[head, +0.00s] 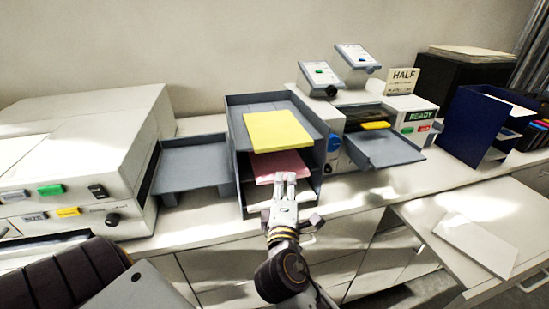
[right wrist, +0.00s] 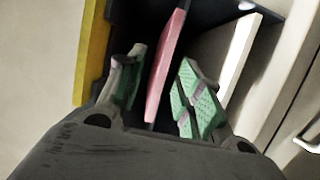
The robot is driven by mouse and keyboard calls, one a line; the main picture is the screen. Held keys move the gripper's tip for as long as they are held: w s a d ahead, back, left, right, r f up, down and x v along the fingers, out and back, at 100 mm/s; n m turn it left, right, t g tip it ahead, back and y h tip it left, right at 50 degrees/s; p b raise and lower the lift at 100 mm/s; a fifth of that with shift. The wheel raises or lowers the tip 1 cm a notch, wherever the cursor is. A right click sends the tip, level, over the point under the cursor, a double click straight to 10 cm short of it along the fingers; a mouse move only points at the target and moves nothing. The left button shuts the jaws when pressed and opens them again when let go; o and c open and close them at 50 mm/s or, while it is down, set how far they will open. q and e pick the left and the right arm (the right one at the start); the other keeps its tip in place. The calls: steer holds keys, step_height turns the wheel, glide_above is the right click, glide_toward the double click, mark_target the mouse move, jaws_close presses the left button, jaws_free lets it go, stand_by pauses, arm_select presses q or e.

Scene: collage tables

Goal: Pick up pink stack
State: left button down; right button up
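The pink stack (head: 272,164) lies flat on a middle shelf of a dark grey tray sorter (head: 240,160), below a yellow stack (head: 277,131). My right gripper (head: 285,181) is at the front edge of the pink stack. In the right wrist view, the pink stack (right wrist: 165,68) appears edge-on between the two green-padded fingers of my right gripper (right wrist: 163,92). The fingers are open, with a visible gap on each side of the stack. The back of the stack is hidden in the sorter. My left gripper is out of view.
A white machine (head: 90,130) with a grey output tray (head: 193,165) stands left of the sorter. Another machine (head: 405,108) with a tray (head: 385,150) stands to the right, then a blue rack (head: 470,125). A lower white table (head: 450,220) is at right.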

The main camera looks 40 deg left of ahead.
mark_target(286, 179)
steer(key=shift+w, duration=0.1)
steer(key=shift+f+p+x, duration=0.15)
steer(key=shift+p+x, duration=0.2)
steer(key=shift+x, duration=0.9)
steer(key=shift+f+p+x, duration=0.15)
steer(key=shift+p+x, duration=0.15)
steer(key=shift+x, duration=1)
steer(key=shift+c, duration=0.3)
jaws_close()
